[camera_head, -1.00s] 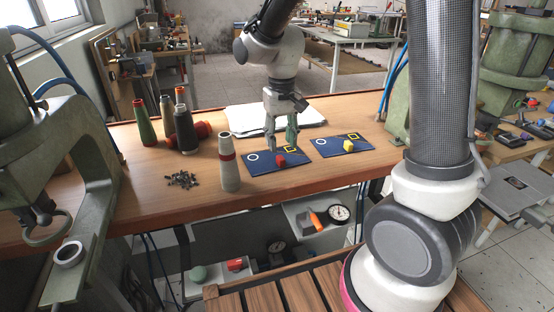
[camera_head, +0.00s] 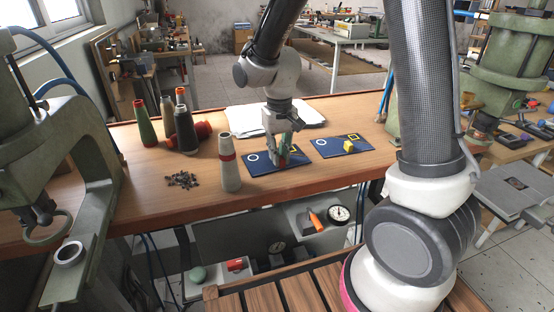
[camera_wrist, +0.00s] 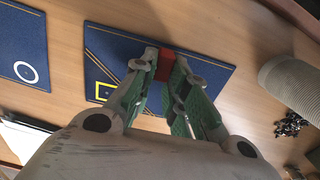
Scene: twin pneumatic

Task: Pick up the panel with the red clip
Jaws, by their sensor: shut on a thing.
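The panel with the red clip (camera_head: 262,168) is a flat dark blue sheet with a white ring and a yellow square. It lies on the workbench in the head view, and in the wrist view (camera_wrist: 215,100) it is under my fingers. The red clip (camera_wrist: 165,70) shows between my fingertips in the wrist view. My gripper (camera_head: 282,160) is shut on the red clip, and its fingertips (camera_wrist: 163,60) touch the clip from both sides. The fingers hide most of the clip in the head view. I cannot see a gap under the panel.
A second blue panel (camera_head: 335,141) with a yellow clip (camera_head: 349,146) lies to the right. A grey spool (camera_head: 230,172) with a red band stands left of the held panel. Loose dark screws (camera_head: 183,180) lie further left. White papers (camera_head: 245,118) lie behind. Green presses flank the workbench (camera_head: 150,215).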

